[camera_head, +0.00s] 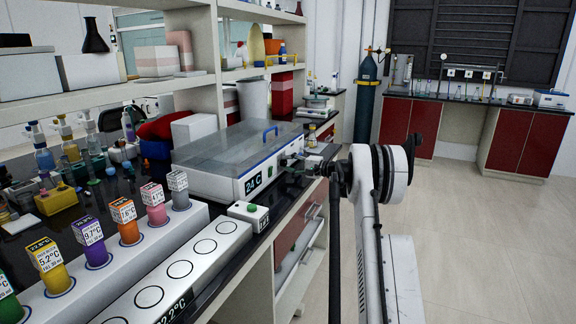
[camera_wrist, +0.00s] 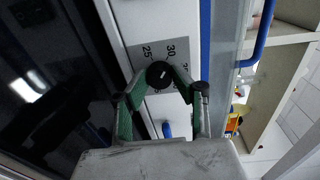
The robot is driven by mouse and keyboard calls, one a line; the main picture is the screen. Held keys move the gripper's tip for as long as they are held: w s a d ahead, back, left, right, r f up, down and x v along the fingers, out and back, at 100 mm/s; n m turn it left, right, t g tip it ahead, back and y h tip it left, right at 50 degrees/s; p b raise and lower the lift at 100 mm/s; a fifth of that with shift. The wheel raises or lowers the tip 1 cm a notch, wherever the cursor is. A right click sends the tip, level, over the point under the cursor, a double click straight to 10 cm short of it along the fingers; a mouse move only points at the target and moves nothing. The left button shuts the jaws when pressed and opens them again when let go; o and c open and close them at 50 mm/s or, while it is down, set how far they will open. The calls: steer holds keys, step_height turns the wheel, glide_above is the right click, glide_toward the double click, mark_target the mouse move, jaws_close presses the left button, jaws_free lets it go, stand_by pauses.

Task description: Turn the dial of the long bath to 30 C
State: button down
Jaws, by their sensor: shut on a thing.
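The long bath (camera_head: 225,160) is a white box with a clear lid and a blue handle on the counter. Its front display (camera_head: 253,184) reads 24 C. In the wrist view its black round dial (camera_wrist: 159,74) sits on a grey scale plate (camera_wrist: 178,44) with 25 and 30 legible. A small white mark shows on the dial; its exact setting is hard to read. My gripper (camera_wrist: 161,82) is shut on the dial, with a green-sided finger on each side. In the head view my gripper (camera_head: 296,168) is at the bath's front face, and the dial is hidden there.
A white block with round wells (camera_head: 180,269) and a rack of coloured labelled vials (camera_head: 130,238) stand on the counter at left. A small white box with a green button (camera_head: 249,213) is in front of the bath. Open floor (camera_head: 480,230) lies to the right.

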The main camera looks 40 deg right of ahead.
steer(key=c, duration=1.4)
jaws_free()
steer(key=shift+c, duration=0.2)
steer(key=v, duration=1.2)
